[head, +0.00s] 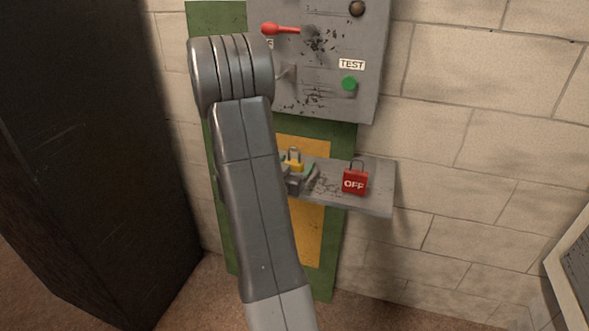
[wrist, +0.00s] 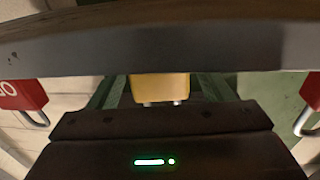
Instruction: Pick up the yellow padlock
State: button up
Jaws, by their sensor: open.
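The yellow padlock (head: 295,165) stands upright on a grey shelf (head: 378,200) in the head view, its shackle up. Part of it is hidden by my gripper. In the wrist view the padlock (wrist: 160,88) shows upside down, centred between my green fingers. My gripper (wrist: 161,91) is open, with a finger on each side of the padlock and visible gaps between. In the head view my gripper (head: 298,174) is at the padlock, partly hidden by my arm. I cannot tell how deep the padlock sits between the fingers.
A red padlock marked OFF (head: 355,183) stands on the shelf to the right. Another red item with a shackle (wrist: 312,90) shows at the wrist view's right edge. A grey panel (head: 320,88) with a red lever (head: 281,29) and green button (head: 349,83) hangs above.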

jog(key=c, duration=1.2)
notch_tip(320, 180, up, 10)
jog(key=shift+r+p, duration=0.1)
jog(key=shift+p, duration=1)
